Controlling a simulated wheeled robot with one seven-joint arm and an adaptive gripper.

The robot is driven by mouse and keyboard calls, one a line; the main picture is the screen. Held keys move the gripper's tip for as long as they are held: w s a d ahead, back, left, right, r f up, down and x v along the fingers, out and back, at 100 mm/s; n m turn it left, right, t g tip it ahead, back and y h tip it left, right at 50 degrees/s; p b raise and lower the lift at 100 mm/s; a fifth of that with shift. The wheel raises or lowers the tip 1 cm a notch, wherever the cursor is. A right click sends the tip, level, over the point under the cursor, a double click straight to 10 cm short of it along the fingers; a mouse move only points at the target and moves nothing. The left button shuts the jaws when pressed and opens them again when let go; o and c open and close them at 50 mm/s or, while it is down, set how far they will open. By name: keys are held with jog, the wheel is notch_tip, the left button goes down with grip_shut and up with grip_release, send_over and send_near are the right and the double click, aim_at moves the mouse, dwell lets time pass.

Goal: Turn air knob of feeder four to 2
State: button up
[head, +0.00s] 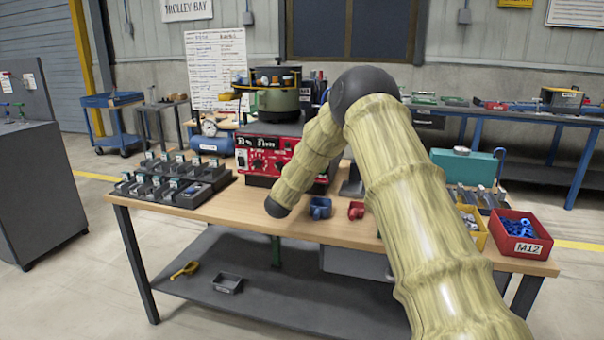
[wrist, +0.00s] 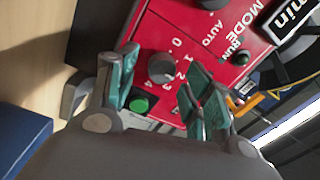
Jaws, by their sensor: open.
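In the wrist view a red control panel (wrist: 150,38) fills the upper middle, seen tilted. A dark grey round knob (wrist: 162,67) with a scale from 0 to 4 sits on it. I cannot tell which number its pointer faces. My gripper (wrist: 160,72) is open, with one teal finger on each side of this knob; contact is not clear. In the head view the red control box (head: 247,157) stands on the bench under the dark bowl feeder (head: 278,98). My arm covers part of the box, and my gripper is hidden there. No feeder number is readable.
A green button (wrist: 139,104) lies by the left finger, and another green button (wrist: 243,58) is beside RUN. A second dark knob (wrist: 211,3) is at the top under MODE. Small dark units (head: 178,180) stand left on the bench (head: 222,203); a red M12 bin (head: 519,247) stands right.

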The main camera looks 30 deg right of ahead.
jog(key=v, duration=1)
jog(key=shift+s+a, duration=0.25)
jog(key=shift+s, duration=0.05)
